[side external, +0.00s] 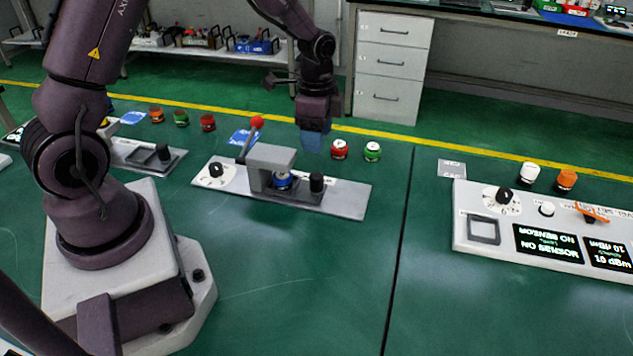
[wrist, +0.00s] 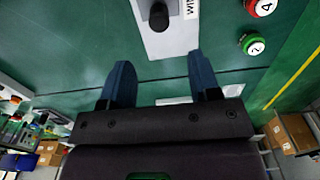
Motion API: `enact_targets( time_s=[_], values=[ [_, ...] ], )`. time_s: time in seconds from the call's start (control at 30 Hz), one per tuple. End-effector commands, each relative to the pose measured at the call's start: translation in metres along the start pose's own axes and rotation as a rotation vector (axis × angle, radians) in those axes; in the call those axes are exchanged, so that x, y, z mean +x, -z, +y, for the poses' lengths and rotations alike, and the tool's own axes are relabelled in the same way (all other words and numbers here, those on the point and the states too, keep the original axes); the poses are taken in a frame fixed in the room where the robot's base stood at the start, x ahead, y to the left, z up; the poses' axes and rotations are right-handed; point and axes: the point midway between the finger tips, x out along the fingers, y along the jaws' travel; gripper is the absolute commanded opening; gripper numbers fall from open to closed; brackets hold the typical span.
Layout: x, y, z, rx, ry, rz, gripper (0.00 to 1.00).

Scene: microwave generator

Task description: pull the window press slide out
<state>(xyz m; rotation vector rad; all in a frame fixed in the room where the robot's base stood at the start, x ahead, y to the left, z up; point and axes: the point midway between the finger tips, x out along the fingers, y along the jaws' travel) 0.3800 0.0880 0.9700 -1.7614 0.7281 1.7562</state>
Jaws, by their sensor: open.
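The window press stands on a grey base plate (side external: 345,198) in the middle of the green table. It has a grey block housing (side external: 270,157), a lever with a red ball (side external: 257,122) and a blue round part (side external: 283,181) under the housing. A black knob (side external: 317,184) stands upright to the right of the housing; it seems to be the slide's handle. In the wrist view, a black knob (wrist: 158,18) shows beyond the fingertips, beside a partly cut-off label. My gripper (side external: 314,142) is open and empty, with blue fingers pointing down, above and behind the plate. The open fingers (wrist: 163,72) are apart from the knob.
A red button-like can (side external: 340,149) and a green one (side external: 372,151) stand just right of my gripper. A control panel (side external: 540,235) lies at the right. Another small fixture (side external: 150,158) is at the left. The table in front of the plate is clear.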

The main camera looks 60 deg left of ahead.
Motion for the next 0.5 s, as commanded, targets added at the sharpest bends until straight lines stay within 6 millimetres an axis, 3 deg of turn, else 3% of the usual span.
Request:
enact_targets(
  time_s=[0.17, 0.5],
  values=[
    [0.024, -0.001, 0.002, 0.003, -0.007, -0.005, 0.57],
    [0.094, -0.001, 0.002, 0.001, -0.006, -0.005, 0.57]
  ],
)
